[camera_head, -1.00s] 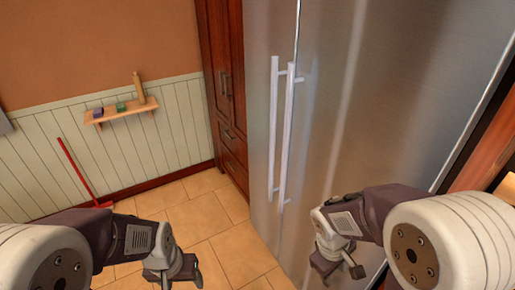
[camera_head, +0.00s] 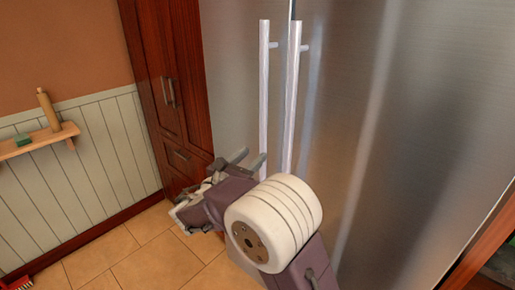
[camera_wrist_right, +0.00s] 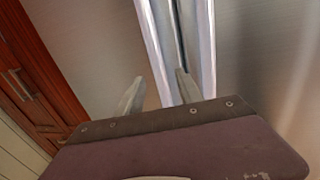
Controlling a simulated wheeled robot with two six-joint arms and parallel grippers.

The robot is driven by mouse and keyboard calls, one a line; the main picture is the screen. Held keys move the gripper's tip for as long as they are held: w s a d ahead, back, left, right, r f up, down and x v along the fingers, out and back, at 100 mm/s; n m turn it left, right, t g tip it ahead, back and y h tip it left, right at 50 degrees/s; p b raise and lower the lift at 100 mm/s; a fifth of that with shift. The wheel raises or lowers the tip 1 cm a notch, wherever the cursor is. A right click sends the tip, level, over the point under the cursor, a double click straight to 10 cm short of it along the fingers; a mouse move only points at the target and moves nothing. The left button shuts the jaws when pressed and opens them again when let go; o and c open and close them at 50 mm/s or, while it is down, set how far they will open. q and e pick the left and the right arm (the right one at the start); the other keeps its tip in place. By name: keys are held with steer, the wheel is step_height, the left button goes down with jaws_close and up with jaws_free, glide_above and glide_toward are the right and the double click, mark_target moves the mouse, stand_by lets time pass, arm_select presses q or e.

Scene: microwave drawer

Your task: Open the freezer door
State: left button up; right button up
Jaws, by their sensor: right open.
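The tall steel fridge-freezer shows two closed doors, a left door (camera_head: 235,70) and a right door (camera_head: 410,110). A long vertical handle stands on each side of the seam: the left handle (camera_head: 264,85) and the right handle (camera_head: 292,95). No label shows which door is the freezer. My right gripper (camera_head: 248,159) is open near the lower part of the left handle. In the right wrist view its two fingers (camera_wrist_right: 158,92) appear on either side of the left handle (camera_wrist_right: 155,50); I cannot tell how deep the handle sits between them. My left gripper is out of view.
A dark wooden cabinet (camera_head: 165,90) stands left of the fridge. A wall shelf (camera_head: 38,140) holds a rolling pin and a green item. The tiled floor (camera_head: 130,255) in front of the cabinet is clear.

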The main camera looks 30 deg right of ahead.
mark_target(261, 147)
steer(key=x, duration=0.7)
steer(key=shift+w+d+f, duration=0.15)
steer(key=shift+w+d, duration=0.05)
steer(key=shift+w, duration=0.1)
jaws_close()
stand_by(0.9)
